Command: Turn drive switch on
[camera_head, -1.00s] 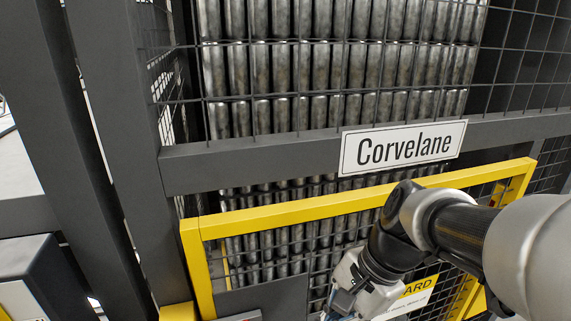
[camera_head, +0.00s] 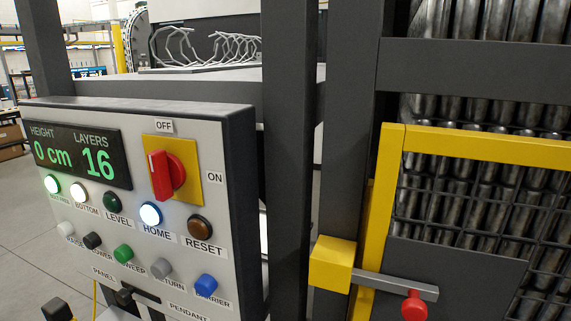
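The control panel (camera_head: 236,200) is at left in the head view. A red rotary switch (camera_head: 162,176) sits on a yellow plate (camera_head: 188,192) on it. An OFF label (camera_head: 164,126) is above the switch and an ON label (camera_head: 215,177) is to its right. The red handle stands roughly upright, in line with OFF. I take this to be the drive switch, though no label reading "drive" is visible. My gripper is not in the current view.
The panel display (camera_head: 78,155) reads 0 cm and 16 layers. Lit buttons include HOME (camera_head: 150,215); RESET (camera_head: 200,228) is dark. A grey post (camera_head: 292,150) stands just right of the panel. A yellow-framed gate (camera_head: 480,148) with a red-knobbed latch (camera_head: 414,306) is further right.

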